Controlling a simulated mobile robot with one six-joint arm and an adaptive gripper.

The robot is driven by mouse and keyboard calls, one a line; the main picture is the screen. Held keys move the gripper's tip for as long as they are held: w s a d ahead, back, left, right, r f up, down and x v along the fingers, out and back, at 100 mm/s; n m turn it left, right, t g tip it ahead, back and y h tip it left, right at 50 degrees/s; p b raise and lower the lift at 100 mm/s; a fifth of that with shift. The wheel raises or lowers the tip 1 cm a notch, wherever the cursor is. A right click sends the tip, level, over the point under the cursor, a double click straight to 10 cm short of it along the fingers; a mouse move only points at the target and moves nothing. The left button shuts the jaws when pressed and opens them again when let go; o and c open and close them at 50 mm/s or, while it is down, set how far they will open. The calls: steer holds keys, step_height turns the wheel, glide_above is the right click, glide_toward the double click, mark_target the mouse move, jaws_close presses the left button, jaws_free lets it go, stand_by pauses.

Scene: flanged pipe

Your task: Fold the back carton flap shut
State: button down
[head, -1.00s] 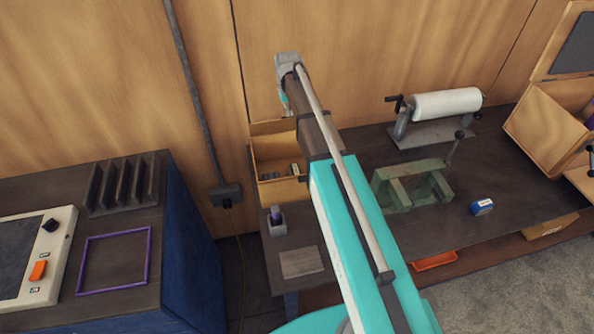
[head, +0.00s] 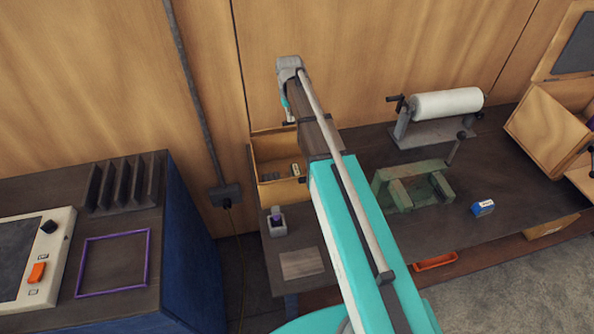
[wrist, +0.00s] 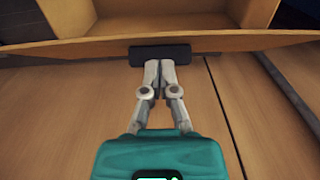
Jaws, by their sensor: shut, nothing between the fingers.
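The open carton (head: 277,190) stands at the left end of the dark bench, against the wooden wall, with small pale items inside. Its back flap (head: 272,145) is at the wall side, not folded over the opening. In the wrist view a long tan cardboard panel (wrist: 80,48), which looks like this flap, runs across the top. My gripper (wrist: 161,68) is shut and empty, fingers together, at a dark pad in front of that panel; I cannot tell whether it touches.
A green fixture (head: 412,188), a blue-and-white small box (head: 482,208) and a white film roll (head: 447,103) are on the bench right of my arm. A small grey holder (head: 277,222) stands in front of the carton. The wooden wall is close behind.

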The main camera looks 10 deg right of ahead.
steer(key=shift+w, duration=0.5)
steer(key=shift+w+r+p, duration=0.5)
steer(key=shift+r+p, duration=0.05)
steer(key=shift+p, duration=0.65)
steer(key=shift+s+r+p, duration=0.2)
steer(key=shift+r+p, duration=0.6)
steer(key=shift+r, duration=0.05)
steer(key=shift+r+p, duration=2.15)
steer(key=shift+p, duration=0.05)
